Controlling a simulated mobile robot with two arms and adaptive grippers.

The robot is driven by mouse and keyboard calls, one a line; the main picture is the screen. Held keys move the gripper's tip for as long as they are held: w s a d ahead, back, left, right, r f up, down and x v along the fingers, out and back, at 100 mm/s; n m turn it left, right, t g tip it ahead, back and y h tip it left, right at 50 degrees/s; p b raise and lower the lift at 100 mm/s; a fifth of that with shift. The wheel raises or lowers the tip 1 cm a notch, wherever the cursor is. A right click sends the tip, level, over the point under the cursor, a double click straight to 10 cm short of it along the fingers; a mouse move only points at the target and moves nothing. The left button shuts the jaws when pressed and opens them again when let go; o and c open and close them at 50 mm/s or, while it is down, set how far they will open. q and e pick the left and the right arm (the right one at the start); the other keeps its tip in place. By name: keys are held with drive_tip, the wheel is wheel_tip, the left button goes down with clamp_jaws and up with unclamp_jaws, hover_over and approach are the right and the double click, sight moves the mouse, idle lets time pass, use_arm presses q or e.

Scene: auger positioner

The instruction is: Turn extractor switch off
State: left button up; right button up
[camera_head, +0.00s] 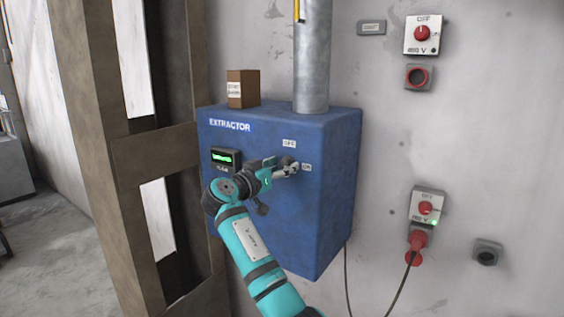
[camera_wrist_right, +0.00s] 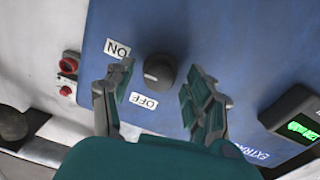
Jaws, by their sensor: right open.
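The blue extractor box (camera_head: 285,215) hangs on the wall, with OFF and ON labels on its front. The extractor switch is a round dark knob (camera_wrist_right: 160,71), clearest in the right wrist view. A light mark shows on its left side, in a direction between the ON label (camera_wrist_right: 117,48) and the OFF label (camera_wrist_right: 143,100). My right gripper (camera_head: 288,167) is at the knob in the head view and largely hides it. In the wrist view its open fingers (camera_wrist_right: 158,98) stand on either side of the knob, with gaps visible. My left gripper is out of view.
A lit green display (camera_head: 222,158) is on the box's front. A small brown box (camera_head: 243,88) and a metal pipe (camera_head: 312,60) are on top. Red wall switches (camera_head: 422,33) (camera_head: 426,208) and a cable are to the right. A brown post (camera_head: 85,130) stands left.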

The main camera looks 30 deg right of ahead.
drive_tip(key=shift+d, duration=0.25)
clamp_jaws()
